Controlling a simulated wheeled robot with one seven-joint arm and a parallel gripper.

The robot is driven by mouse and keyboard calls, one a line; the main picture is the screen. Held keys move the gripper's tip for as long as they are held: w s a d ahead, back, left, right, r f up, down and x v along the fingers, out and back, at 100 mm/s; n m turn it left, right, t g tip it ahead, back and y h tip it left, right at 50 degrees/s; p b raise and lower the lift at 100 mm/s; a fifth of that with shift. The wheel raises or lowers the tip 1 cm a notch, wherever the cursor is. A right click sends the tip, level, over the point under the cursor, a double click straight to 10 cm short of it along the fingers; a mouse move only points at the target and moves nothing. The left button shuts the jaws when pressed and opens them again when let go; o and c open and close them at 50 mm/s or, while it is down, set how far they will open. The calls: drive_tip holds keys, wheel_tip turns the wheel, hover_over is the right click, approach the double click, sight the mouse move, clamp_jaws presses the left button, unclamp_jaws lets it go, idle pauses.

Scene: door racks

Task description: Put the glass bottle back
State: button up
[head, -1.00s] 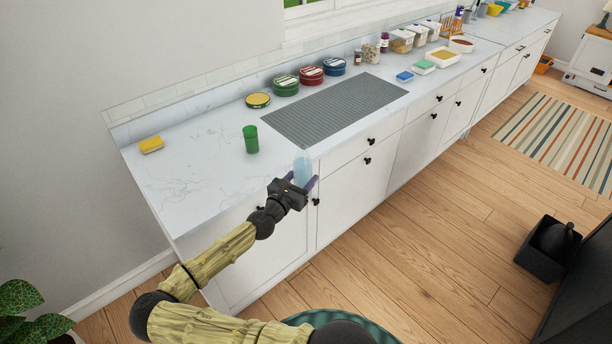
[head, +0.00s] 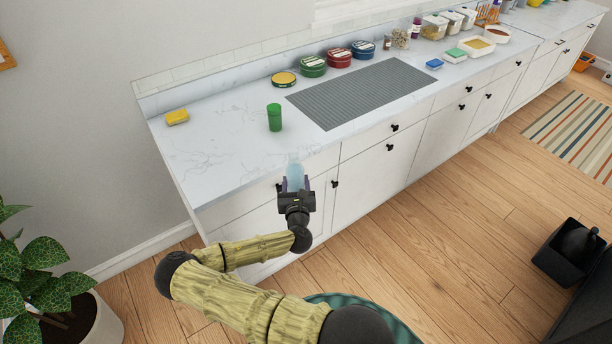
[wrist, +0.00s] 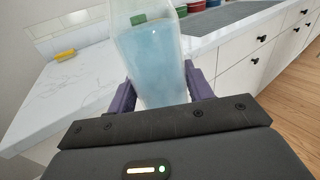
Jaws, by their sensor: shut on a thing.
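A pale blue, see-through glass bottle (head: 295,174) is held upright between the purple fingers of my gripper (head: 294,185), at the front edge of the counter (head: 215,155). In the wrist view the bottle (wrist: 152,62) fills the space between the two fingers (wrist: 160,95), and its top is cut off by the frame. My gripper is shut on it. In the head view the bottle overlaps the counter's edge; I cannot tell whether it is over the top or in front of it.
A green cup (head: 275,117) stands on the counter behind the bottle. A yellow sponge (head: 177,117) lies at the left. A grey ribbed mat (head: 362,93) lies to the right, with round tins (head: 313,66) behind it. The counter between sponge and cup is clear.

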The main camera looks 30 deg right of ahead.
drive_tip(key=s+a+f+n+t+y, duration=0.1)
drive_tip(key=s+a+n+t+y, duration=0.1)
drive_tip(key=a+n+y, duration=0.3)
drive_tip(key=a+y, duration=0.3)
drive_tip(key=a, duration=0.3)
drive_tip(key=shift+s+f, duration=0.2)
drive_tip(key=shift+f, duration=0.2)
drive_tip(key=shift+a, duration=0.2)
drive_tip(key=shift+d, duration=0.15)
